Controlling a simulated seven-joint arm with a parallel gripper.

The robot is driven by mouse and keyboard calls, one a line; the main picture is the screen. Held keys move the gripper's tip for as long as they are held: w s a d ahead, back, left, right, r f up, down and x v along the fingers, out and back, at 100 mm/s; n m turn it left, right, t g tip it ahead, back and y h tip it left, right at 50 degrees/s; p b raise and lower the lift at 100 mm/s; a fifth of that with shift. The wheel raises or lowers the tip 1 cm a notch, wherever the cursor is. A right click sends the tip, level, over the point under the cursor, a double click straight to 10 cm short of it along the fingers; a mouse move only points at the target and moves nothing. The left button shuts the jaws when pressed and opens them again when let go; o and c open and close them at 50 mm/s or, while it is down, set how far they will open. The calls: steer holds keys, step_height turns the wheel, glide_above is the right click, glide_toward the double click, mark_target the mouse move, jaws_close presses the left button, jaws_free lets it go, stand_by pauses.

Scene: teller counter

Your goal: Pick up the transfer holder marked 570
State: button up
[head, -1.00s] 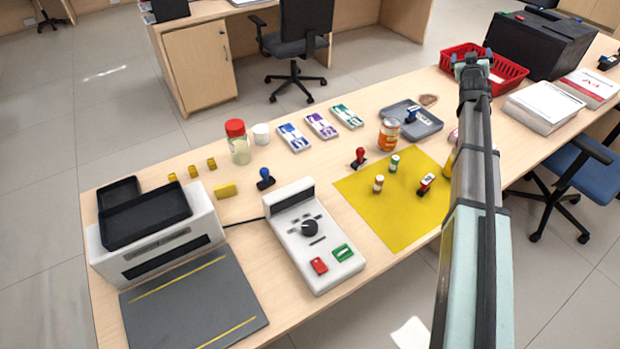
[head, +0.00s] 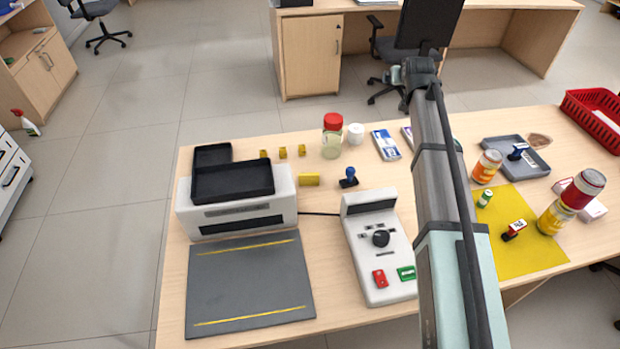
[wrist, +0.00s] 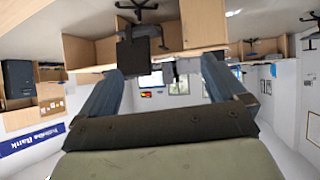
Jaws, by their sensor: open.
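A flat white block with blue marks (head: 386,145) lies at the back of the counter, right of the white jar. Beside it a similar purple-marked block (head: 407,134) is mostly behind my arm, and a green-marked one (head: 458,145) shows only an edge. I cannot read 570 on any of them, so I cannot tell which holder is the marked one. My gripper (head: 405,73) is raised beyond the counter's back edge, above and past these blocks. In the wrist view my open gripper (wrist: 165,75) has its fingers wide apart with nothing between them; no holder shows there.
A red-lidded jar (head: 332,137), white jar (head: 355,133) and blue stamp (head: 349,178) stand left of the blocks. A keypad device (head: 365,270) and printer (head: 240,213) are nearer. Cans, a grey tray (head: 530,168) and a yellow mat (head: 520,255) lie right of my arm.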

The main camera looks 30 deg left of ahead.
steer(key=s+a+f+g, duration=0.1)
steer(key=s+a, duration=0.3)
steer(key=s, duration=0.1)
steer(key=s+a+f+n+g, duration=0.1)
steer(key=s+a+g, duration=0.1)
steer(key=s+a, duration=0.3)
steer(key=s+a+f+g, duration=0.1)
steer(key=s+a, duration=0.3)
steer(key=s, duration=0.2)
steer(key=shift+s+a+f+n+g, duration=0.25)
steer(key=shift+a+f+n+g, duration=0.05)
steer(key=shift+a+f+g, duration=0.1)
steer(key=s+f+g+h, duration=0.2)
steer(key=s+f+g, duration=0.1)
steer(key=s, duration=0.5)
steer(key=g+h, duration=0.2)
steer(key=h, duration=0.1)
glide_above(309, 176)
steer(key=w, duration=0.1)
step_height(309, 176, down, 3)
steer(key=f, duration=0.7)
steer(key=shift+w+a+f, duration=0.2)
steer(key=shift+a+f, duration=0.05)
steer(key=shift+a, duration=0.05)
steer(key=shift+s+f, duration=0.2)
steer(key=shift+f, duration=2.4)
steer(key=shift+a, duration=0.1)
steer(key=c, duration=1.1)
